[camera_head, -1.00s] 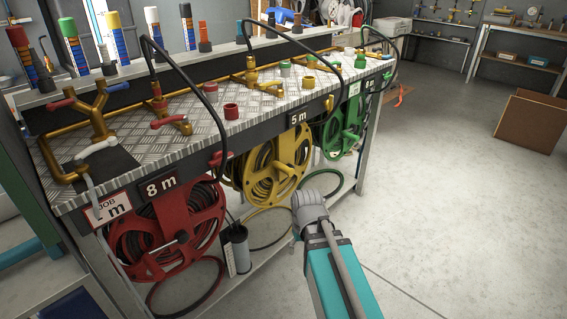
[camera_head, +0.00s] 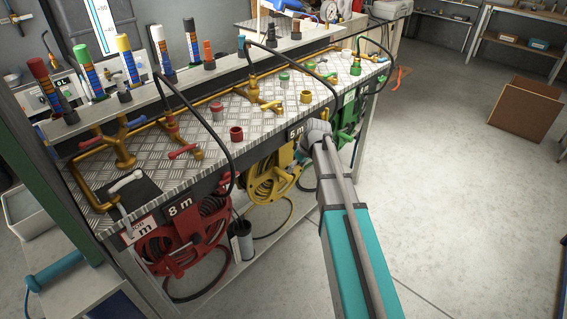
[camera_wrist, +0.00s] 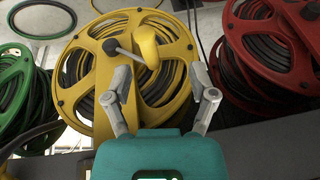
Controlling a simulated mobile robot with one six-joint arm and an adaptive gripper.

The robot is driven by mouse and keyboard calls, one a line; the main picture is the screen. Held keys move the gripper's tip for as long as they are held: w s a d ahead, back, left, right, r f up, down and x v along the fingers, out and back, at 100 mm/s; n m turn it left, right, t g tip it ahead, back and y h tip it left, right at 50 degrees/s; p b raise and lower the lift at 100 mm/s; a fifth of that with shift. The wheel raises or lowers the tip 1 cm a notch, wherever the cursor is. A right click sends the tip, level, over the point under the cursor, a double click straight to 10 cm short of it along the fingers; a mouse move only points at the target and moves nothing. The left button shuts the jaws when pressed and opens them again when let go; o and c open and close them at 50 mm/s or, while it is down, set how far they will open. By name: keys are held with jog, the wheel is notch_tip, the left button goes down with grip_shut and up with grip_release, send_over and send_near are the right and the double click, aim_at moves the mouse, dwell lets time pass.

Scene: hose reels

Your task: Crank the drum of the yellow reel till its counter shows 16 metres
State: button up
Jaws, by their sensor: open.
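The yellow reel (camera_head: 262,188) hangs under the bench between the red and green reels. Its counter plate (camera_head: 295,132) seems to read 5 m, but the digit is small. In the wrist view the yellow drum (camera_wrist: 178,88) fills the middle, with dark hose wound on it. Its crank has a grey arm (camera_wrist: 122,50) and a yellow knob (camera_wrist: 147,47). My gripper (camera_wrist: 160,73) is open and empty, its fingers on either side below the knob in the picture, not closed on it.
The red reel (camera_head: 180,240), with an 8 m plate (camera_head: 180,206), and the green reel (camera_head: 345,128) flank the yellow one closely. The bench top (camera_head: 215,150) above carries brass pipes and loose fittings. Open floor (camera_head: 450,190) lies to the right.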

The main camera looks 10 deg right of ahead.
aim_at(284, 173)
jog(key=shift+n, duration=0.5)
jog(key=w+r+p, duration=0.1)
jog(key=r, duration=0.1)
jog(key=w+d+r+p, duration=0.1)
jog(key=w, duration=0.1)
jog(key=shift+w+r, duration=0.25)
jog(key=shift+r, duration=0.15)
jog(key=shift+f, duration=0.2)
jog(key=b+x, duration=0.8)
jog(key=x, duration=0.1)
jog(key=b+x, duration=0.4)
jog(key=shift+w+a+f, duration=0.1)
jog(key=shift+w+a, duration=0.2)
grip_shut()
